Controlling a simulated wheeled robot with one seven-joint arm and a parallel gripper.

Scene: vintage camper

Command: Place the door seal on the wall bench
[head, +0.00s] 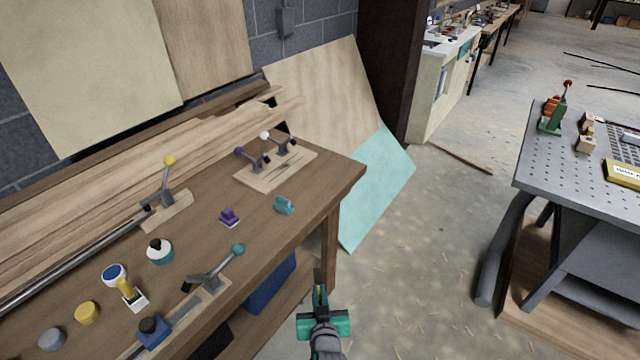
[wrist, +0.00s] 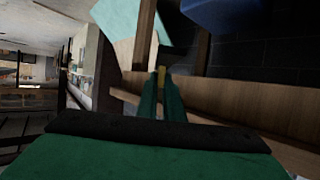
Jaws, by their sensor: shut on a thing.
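My gripper (head: 320,297), green with a dark mount, hangs low in front of the right end of the wooden wall bench (head: 318,195), below its top and apart from it. It is shut on a small yellow thing (wrist: 161,77), mostly hidden between the fingers; I cannot tell surely that this is the door seal.
The bench carries lever clamps (head: 208,280), a purple block (head: 229,217), a teal block (head: 284,205) and several knobs; its front right corner is bare. A teal sheet (head: 375,190) leans beyond it. A grey perforated table (head: 570,165) stands right, with open floor between.

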